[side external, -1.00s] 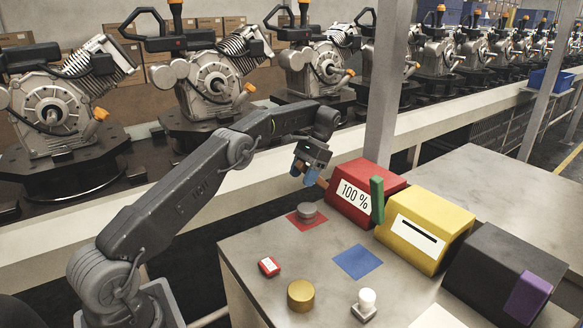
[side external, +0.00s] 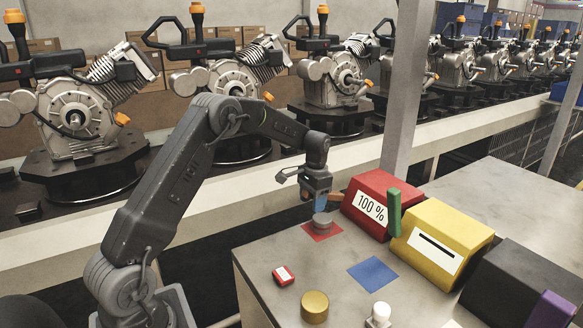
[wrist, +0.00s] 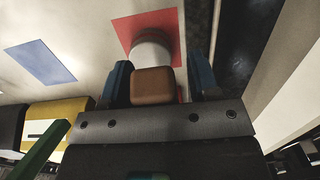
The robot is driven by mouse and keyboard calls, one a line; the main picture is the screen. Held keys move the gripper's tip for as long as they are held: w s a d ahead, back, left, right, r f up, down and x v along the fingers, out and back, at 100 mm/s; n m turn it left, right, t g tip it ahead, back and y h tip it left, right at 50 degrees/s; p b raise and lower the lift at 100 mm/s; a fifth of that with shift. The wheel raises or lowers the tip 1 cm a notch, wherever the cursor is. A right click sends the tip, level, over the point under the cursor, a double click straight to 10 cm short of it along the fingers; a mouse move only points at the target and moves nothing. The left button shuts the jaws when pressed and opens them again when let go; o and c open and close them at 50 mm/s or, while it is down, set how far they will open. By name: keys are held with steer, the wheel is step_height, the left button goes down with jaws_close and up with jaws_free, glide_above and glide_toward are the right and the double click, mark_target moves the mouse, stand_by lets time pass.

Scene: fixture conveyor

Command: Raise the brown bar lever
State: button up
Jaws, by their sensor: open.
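The brown bar lever (side external: 335,197) sticks out from the left side of the red box (side external: 366,208), which has a "100 %" label. In the wrist view its brown end (wrist: 152,86) lies between my two blue fingers. My gripper (side external: 320,204) points down at the lever's end. In the wrist view my gripper (wrist: 160,80) is open, with a finger on each side of the lever and a visible gap at the right finger. I cannot tell whether the left finger touches it. Part of the lever is hidden behind my gripper in the side view.
A grey round knob (side external: 322,223) on a red square is just below my gripper. A green lever (side external: 394,212) stands upright by the yellow box (side external: 440,240). A grey post (side external: 408,90) stands behind.

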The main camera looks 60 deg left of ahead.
steer(key=shift+s+f+t, duration=0.2)
steer(key=shift+f+t, duration=0.1)
steer(key=shift+f, duration=0.05)
step_height(320, 180, up, 14)
steer(key=r, duration=0.1)
steer(key=s+d+r+t, duration=0.1)
steer(key=s+d+r, duration=0.2)
steer(key=s+d, duration=0.5)
steer(key=s+d+r+t, duration=0.2)
steer(key=s+d+r, duration=0.2)
steer(key=s+d, duration=0.4)
steer(key=shift+s+y, duration=0.2)
steer(key=shift+y, duration=0.1)
steer(key=shift+r, duration=0.1)
